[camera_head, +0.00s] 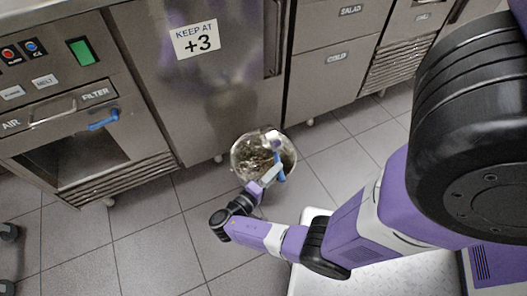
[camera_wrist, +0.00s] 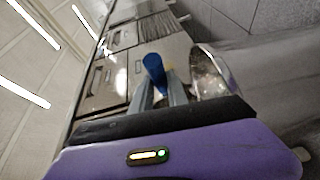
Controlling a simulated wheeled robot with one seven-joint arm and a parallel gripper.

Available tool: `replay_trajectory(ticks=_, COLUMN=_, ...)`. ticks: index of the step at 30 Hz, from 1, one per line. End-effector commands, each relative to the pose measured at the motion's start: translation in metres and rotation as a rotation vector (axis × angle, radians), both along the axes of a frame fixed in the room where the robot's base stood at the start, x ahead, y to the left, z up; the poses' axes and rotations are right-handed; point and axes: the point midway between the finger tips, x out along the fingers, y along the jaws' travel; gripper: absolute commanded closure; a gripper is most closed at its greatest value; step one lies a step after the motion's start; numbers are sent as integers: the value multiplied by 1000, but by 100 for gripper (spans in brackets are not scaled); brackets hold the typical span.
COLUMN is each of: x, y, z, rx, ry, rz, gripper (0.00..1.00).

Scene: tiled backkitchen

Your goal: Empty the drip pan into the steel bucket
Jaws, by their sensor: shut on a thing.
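The steel bucket (camera_head: 236,160) stands on the floor in front of the cabinets, with mottled brownish and grey patches inside it. My gripper (camera_head: 272,174) is over the bucket's near right side, shut on a blue handle (camera_head: 280,168). The blue handle (camera_wrist: 154,66) also shows between the two grey fingers (camera_wrist: 160,92) in the wrist view. I take it for the drip pan's handle; the pan's body cannot be told clearly from the bucket. A small pale part shows above the handle, over the bucket. A shiny curved metal rim (camera_wrist: 194,62) is right of the fingers in the wrist view.
Steel cabinet doors (camera_head: 215,90) rise right behind the bucket. The tiled floor (camera_head: 150,250) at front left is clear.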

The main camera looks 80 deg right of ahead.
Motion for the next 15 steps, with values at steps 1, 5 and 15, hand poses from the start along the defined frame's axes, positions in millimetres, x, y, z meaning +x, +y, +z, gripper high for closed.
replay_trajectory(ticks=1, x=0, y=0, z=2, rx=3, ry=-6, rz=-1, gripper=100)
replay_trajectory(ticks=5, x=-3, y=-2, z=6, rx=27, ry=-33, rz=-1, gripper=100)
replay_trajectory(ticks=15, x=-11, y=-9, z=12, rx=135, ry=-155, rz=-4, gripper=100)
